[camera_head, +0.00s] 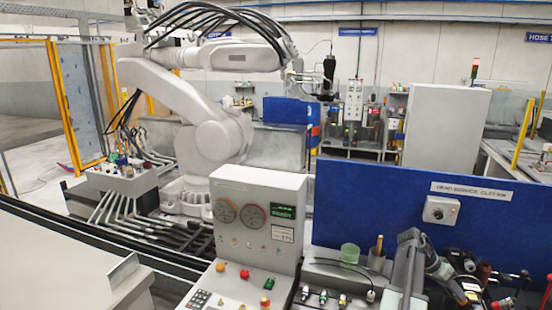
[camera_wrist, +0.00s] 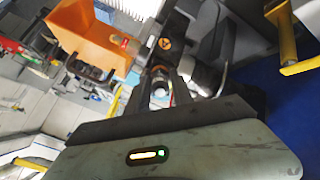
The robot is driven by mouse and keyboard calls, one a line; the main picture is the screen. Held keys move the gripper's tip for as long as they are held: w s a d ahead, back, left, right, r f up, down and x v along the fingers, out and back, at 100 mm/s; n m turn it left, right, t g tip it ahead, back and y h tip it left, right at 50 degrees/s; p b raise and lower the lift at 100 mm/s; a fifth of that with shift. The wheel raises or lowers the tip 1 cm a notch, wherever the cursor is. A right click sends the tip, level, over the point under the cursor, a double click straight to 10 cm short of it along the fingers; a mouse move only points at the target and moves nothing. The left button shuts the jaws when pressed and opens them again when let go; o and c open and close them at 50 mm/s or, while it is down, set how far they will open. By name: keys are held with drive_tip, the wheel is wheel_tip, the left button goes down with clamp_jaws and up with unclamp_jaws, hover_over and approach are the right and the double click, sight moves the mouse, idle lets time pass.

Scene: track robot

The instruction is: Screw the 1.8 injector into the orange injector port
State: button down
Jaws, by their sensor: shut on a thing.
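My gripper (camera_wrist: 161,80) shows in the wrist view, its two dark fingers pointing up the picture. It is shut on a small ring-ended metal piece (camera_wrist: 160,91), which looks like an injector. Its marking is too small to read. Just beyond the fingertips is a dark round part with an orange mark (camera_wrist: 165,44); I cannot tell whether this is the orange injector port, or whether the held piece touches it. In the head view, several small injector-like fittings (camera_head: 323,297) stand on the bench at the bottom. The held piece cannot be made out there.
An orange bin (camera_wrist: 88,38) is at the upper left of the wrist view. In the head view, a blue panel (camera_head: 375,205) stands behind the cluttered bench. A control console (camera_head: 258,222) stands left of it. A green cup (camera_head: 349,254) stands near the panel. A large white robot arm (camera_head: 205,105) is behind.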

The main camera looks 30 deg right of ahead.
drive_tip(key=shift+m, duration=1.2)
drive_tip(key=shift+m, duration=0.8)
drive_tip(key=m, duration=1)
drive_tip(key=shift+m, duration=0.3)
drive_tip(key=m, duration=0.5)
drive_tip(key=shift+m, duration=0.4)
